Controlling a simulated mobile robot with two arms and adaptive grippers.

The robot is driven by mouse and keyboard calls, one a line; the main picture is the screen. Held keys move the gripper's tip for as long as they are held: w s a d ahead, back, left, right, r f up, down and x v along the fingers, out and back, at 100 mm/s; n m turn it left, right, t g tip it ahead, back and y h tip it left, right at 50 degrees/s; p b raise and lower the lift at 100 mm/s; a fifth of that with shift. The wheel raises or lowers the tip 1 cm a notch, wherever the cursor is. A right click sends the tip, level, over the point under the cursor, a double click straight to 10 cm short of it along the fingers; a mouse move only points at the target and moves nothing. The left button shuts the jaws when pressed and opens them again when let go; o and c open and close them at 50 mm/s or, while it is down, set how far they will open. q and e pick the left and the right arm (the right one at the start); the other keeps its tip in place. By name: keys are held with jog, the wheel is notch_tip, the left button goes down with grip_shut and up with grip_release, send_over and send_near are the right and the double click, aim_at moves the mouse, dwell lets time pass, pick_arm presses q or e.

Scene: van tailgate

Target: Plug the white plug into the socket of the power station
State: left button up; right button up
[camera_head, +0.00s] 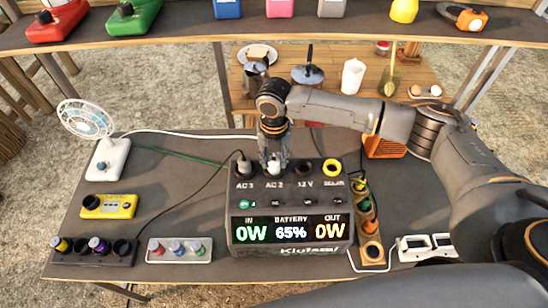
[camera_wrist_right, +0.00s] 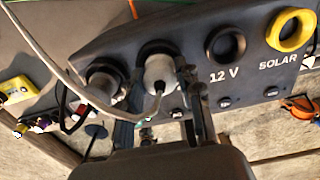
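The black power station (camera_head: 290,213) stands on the table, with a row of sockets along its top marked AC 1, AC 2, 12 V and SOLAR. The white plug (camera_wrist_right: 160,74) is at the AC 2 socket (camera_wrist_right: 157,48), pointing into its dark ring; how deep it sits is hard to tell. My right gripper (camera_head: 273,163) comes down from above, its fingers closed on either side of the plug. The plug's white cord (camera_wrist_right: 62,75) curves off to the left in the wrist view. My left gripper is not in view.
A white fan (camera_head: 104,150) stands at the table's left, near a yellow device (camera_head: 108,206) and a grey strip (camera_head: 180,250). An orange box (camera_head: 385,147) and a holder with coloured items (camera_head: 366,215) are on the right. A shelf (camera_head: 180,38) spans the back.

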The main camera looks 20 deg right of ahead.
jog(key=shift+o, duration=1.4)
notch_tip(320, 180, up, 12)
jog(key=shift+f, duration=0.1)
